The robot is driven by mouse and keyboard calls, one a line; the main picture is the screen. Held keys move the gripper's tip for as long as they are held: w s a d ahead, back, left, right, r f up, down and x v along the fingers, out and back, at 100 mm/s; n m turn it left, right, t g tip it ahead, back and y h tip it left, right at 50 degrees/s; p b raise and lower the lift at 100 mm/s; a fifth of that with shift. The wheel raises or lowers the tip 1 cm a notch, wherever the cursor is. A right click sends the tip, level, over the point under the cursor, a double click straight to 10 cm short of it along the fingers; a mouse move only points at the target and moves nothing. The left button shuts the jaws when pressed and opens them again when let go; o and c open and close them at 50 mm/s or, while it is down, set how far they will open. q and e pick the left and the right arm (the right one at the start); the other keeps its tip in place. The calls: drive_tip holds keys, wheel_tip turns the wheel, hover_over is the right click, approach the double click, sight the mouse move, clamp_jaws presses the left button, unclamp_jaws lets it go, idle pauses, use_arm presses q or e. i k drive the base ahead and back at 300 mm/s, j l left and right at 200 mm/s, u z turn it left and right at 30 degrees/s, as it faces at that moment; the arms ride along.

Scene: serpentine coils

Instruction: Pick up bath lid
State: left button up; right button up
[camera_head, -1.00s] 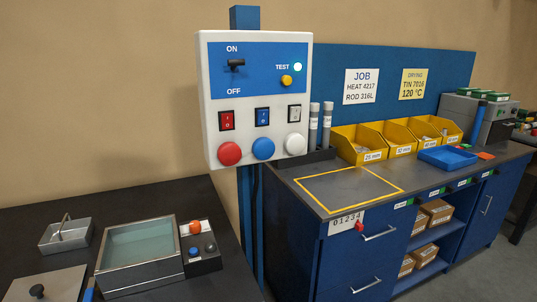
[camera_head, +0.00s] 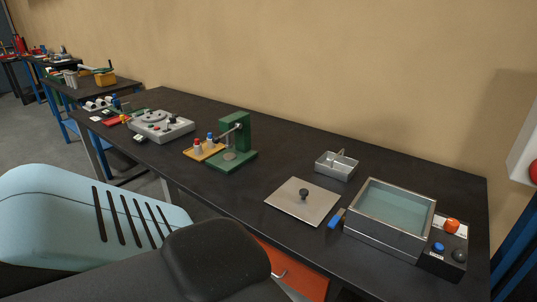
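The bath lid (camera_head: 301,207) is a flat, square metal plate with a dark knob (camera_head: 304,194) on its middle. It lies flat on the black bench, left of the bath. The bath (camera_head: 388,220) is a metal tank of pale greenish liquid, open at the top. Neither of my grippers shows in the head view.
A small metal basket (camera_head: 336,166) with a handle stands behind the lid. A blue-handled item (camera_head: 336,218) lies between lid and bath. A control box (camera_head: 444,246) is right of the bath. A green press (camera_head: 234,142) stands farther left.

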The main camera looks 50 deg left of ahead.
sight(310, 203)
drive_tip(key=u, duration=1.45)
drive_tip(key=j+z, duration=0.15)
drive_tip(key=z, duration=1.8)
drive_tip(key=k+j, duration=0.55)
drive_tip(key=j, duration=0.3)
drive_tip(key=k+j, duration=0.3)
drive_tip(key=j, duration=0.1)
